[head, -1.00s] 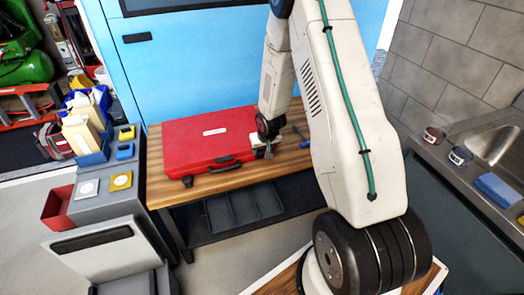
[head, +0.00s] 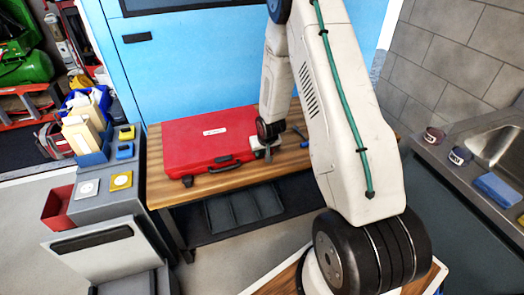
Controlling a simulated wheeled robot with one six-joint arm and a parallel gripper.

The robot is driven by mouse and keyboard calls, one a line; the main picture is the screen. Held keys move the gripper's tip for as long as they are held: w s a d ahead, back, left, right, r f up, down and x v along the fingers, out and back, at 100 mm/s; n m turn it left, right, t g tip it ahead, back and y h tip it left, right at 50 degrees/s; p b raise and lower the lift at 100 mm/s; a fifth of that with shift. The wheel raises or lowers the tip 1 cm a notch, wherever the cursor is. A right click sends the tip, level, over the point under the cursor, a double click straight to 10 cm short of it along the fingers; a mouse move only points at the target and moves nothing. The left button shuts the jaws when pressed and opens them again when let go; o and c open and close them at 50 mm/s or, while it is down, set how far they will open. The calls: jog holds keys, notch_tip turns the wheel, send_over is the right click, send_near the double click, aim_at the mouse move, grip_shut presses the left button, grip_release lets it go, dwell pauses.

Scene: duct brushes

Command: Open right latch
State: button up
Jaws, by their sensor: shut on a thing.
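A closed red case (head: 205,141) lies flat on the wooden bench (head: 222,181), its dark handle and one dark latch (head: 187,181) on the front edge, the latch near the left end. My gripper (head: 266,152) is at the front right corner of the case, where the right latch would sit. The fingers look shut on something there. The right latch itself is hidden behind the gripper, and its position cannot be told.
A tool with a blue end (head: 298,132) lies on the bench just right of my gripper. A grey cabinet with small bins (head: 110,185) stands left of the bench. A sink counter (head: 470,165) is at the right. A blue wall panel rises behind the bench.

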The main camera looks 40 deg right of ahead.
aim_at(266, 173)
jog(key=shift+s+a+f+t+h, duration=0.15)
jog(key=shift+s+f+t, duration=0.15)
jog(key=shift+s+t, duration=0.25)
jog(key=shift+s+a+f+t+h, duration=0.15)
jog(key=shift+s+f+t, duration=0.15)
jog(key=shift+t, duration=0.45)
jog(key=s+f+t, duration=0.1)
jog(key=t+h, duration=0.1)
jog(key=t, duration=0.1)
jog(key=shift+s+a+f+t, duration=0.2)
jog(key=shift+s+f+t, duration=0.1)
jog(key=shift+s+f, duration=0.1)
jog(key=f+t, duration=0.1)
jog(key=t, duration=0.1)
jog(key=s+f+t+h, duration=0.1)
jog(key=t, duration=0.1)
jog(key=shift+a+f, duration=0.15)
jog(key=shift+f+t+h, duration=0.5)
jog(key=shift+f+t, duration=0.15)
jog(key=shift+t, duration=0.65)
jog(key=shift+w, duration=0.1)
jog(key=o, duration=1)
